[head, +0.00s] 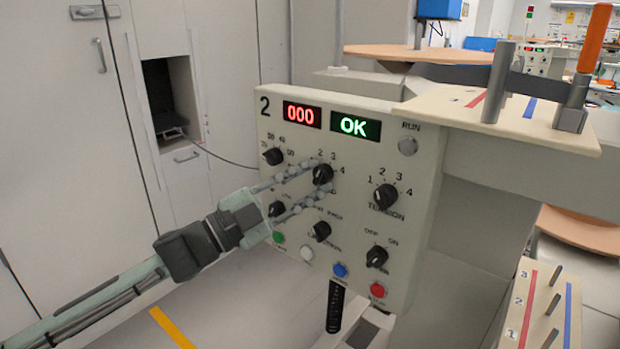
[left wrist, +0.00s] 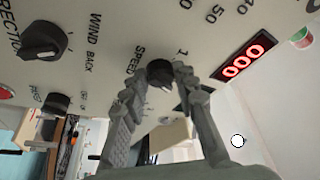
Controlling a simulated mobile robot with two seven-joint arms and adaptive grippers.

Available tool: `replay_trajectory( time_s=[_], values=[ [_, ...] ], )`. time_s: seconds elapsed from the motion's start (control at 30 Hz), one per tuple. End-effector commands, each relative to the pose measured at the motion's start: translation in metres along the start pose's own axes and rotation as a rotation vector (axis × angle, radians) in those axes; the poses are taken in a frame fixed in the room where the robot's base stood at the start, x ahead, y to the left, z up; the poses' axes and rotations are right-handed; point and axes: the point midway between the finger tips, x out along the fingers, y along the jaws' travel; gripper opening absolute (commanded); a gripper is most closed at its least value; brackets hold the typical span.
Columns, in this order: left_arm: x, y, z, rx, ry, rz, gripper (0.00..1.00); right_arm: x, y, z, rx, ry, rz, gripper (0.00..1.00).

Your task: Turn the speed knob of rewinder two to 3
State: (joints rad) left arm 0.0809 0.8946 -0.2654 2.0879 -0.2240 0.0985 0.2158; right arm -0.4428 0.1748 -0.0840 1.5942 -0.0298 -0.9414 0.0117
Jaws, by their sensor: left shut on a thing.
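Rewinder two (head: 420,200) is a cream panel marked 2, with a red 000 display (head: 301,115) and a green OK display (head: 355,126). Its speed knob (head: 322,173) is black, with numbers 2, 3 and 4 showing around it. My left gripper (head: 320,178) comes in from the left, its fingers on either side of this knob. In the left wrist view the fingers are shut on the black speed knob (left wrist: 159,71), beside the word SPEED and a 1. The number its pointer faces is hard to tell. My right gripper is not in view.
The tension knob (head: 385,196) is right of the speed knob. Other black knobs, including one at lower right (head: 377,256), and the green, white, blue and red (head: 377,290) buttons are close by. A cream board with posts (head: 500,110) juts out at the right.

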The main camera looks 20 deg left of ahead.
Motion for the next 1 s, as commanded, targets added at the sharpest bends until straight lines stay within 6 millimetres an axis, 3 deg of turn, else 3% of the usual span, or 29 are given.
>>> replay_trajectory(
  time_s=[0.3,0.33,0.5,0.83,1.0],
  values=[
    [0.0,0.001,0.0,0.001,0.0,0.001,0.0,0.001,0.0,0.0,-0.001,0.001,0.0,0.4],
    [0.0,0.001,0.0,0.001,0.0,0.001,0.29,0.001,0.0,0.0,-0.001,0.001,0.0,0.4],
    [0.0,0.0,0.0,0.001,0.0,0.001,0.49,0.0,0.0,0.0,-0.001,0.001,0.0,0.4],
    [-0.002,0.0,0.0,0.0,0.0,0.0,0.49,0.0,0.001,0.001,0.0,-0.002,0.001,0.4],
    [-0.017,0.002,0.001,-0.002,-0.003,0.002,0.49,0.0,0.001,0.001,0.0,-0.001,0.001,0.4]
  ],
)
